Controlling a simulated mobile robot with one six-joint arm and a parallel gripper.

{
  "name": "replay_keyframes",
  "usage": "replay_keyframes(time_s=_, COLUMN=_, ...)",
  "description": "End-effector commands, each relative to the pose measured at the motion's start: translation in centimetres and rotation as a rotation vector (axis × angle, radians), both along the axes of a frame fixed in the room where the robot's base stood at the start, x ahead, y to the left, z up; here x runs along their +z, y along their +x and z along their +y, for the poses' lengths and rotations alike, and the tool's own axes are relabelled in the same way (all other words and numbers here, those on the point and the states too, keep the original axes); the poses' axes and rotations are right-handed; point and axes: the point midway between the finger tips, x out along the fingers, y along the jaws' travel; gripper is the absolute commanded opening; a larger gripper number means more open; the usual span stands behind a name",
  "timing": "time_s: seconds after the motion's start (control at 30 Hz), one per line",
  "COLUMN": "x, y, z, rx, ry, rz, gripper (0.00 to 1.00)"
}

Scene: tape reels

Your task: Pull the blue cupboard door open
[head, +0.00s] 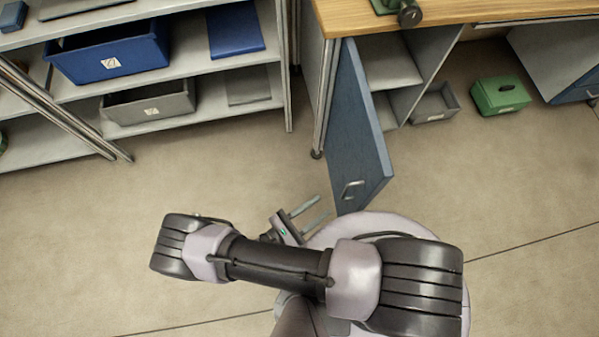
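The blue cupboard door (354,125) stands swung open from the cupboard under the wooden worktop, hinged at its left side. Its metal handle (352,190) is near the lower free end of the door. The inside of the cupboard, with grey shelves (390,65), shows to the right of the door. My gripper (321,206) is just left of the handle and the door's free end. Its two fingers are apart with nothing between them, and it appears not to touch the door.
A shelf rack at the upper left holds a blue bin (110,55) and a grey bin (150,103). A grey tray (436,105) and a green box (499,95) are right of the cupboard. Another blue panel (577,91) shows at the right edge. Floor left of the door is clear.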

Motion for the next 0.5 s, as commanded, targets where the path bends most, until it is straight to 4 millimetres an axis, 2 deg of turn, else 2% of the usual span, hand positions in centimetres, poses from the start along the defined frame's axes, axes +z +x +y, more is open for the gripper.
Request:
replay_keyframes(time_s=0.1, x=0.0, y=-2.1, z=2.5, rx=0.003, ry=0.002, rz=-0.001, gripper=0.34)
replay_keyframes(time_s=0.2, x=-0.1, y=-3.3, z=3.9, rx=0.001, ry=0.001, rz=0.001, gripper=0.34)
replay_keyframes(time_s=0.33, x=0.0, y=-4.0, z=4.7, rx=0.000, ry=-0.001, rz=0.001, gripper=0.34)
replay_keyframes(time_s=0.5, x=0.0, y=-4.1, z=4.8, rx=-0.002, ry=-0.001, rz=0.000, gripper=0.34)
